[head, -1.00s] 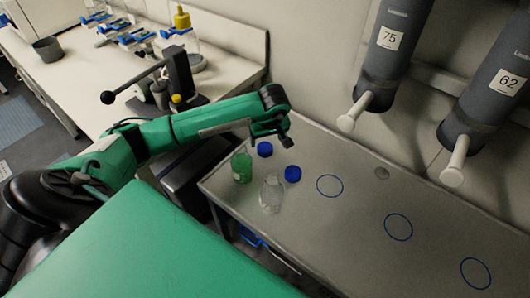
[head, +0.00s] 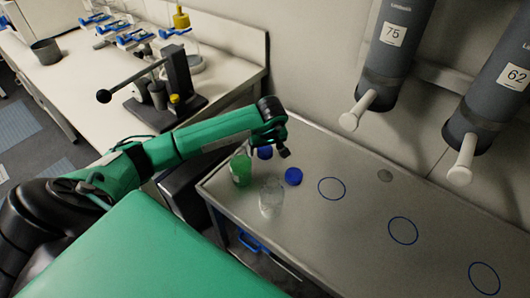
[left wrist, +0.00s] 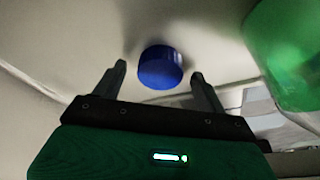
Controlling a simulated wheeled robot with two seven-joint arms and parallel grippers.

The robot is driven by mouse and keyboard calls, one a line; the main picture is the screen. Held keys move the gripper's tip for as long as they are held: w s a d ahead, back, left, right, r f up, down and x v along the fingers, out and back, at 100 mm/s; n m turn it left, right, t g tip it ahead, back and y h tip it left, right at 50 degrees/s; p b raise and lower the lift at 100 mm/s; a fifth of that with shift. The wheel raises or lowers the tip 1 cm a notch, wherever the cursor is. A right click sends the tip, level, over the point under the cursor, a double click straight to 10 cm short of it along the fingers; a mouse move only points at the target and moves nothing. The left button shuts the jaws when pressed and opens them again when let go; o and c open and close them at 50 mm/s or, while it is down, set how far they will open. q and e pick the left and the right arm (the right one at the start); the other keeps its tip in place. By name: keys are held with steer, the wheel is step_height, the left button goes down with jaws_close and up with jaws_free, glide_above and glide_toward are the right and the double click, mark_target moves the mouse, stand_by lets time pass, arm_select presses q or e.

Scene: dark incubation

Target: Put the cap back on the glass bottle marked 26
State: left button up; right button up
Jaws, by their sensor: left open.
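Two open bottles stand on the grey bench: a green-filled one (head: 241,170) and a clear glass one (head: 271,199). I cannot read a number 26 on either. One blue cap (head: 264,153) lies behind the green bottle, partly covered by my left gripper. Another blue cap (head: 293,176) lies right of the clear bottle. My left gripper (head: 281,153) is open above the bench near the caps. In the left wrist view a blue cap (left wrist: 160,70) shows ahead between the spread fingers (left wrist: 159,76), not gripped. Green glass (left wrist: 292,50) is close on the right. My right gripper is out of view.
Blue circles (head: 331,189) mark the bare bench on the right, and a small grey disc (head: 384,175) lies behind them. Grey cylinders marked 75 (head: 394,35) and 62 (head: 516,76) hang above. A white bench (head: 75,85) with lab gear stands left.

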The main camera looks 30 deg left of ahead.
mark_target(266, 150)
arm_select(q)
steer(key=shift+c, duration=0.4)
steer(key=c, duration=1)
steer(key=shift+o, duration=0.2)
steer(key=shift+r, duration=0.15)
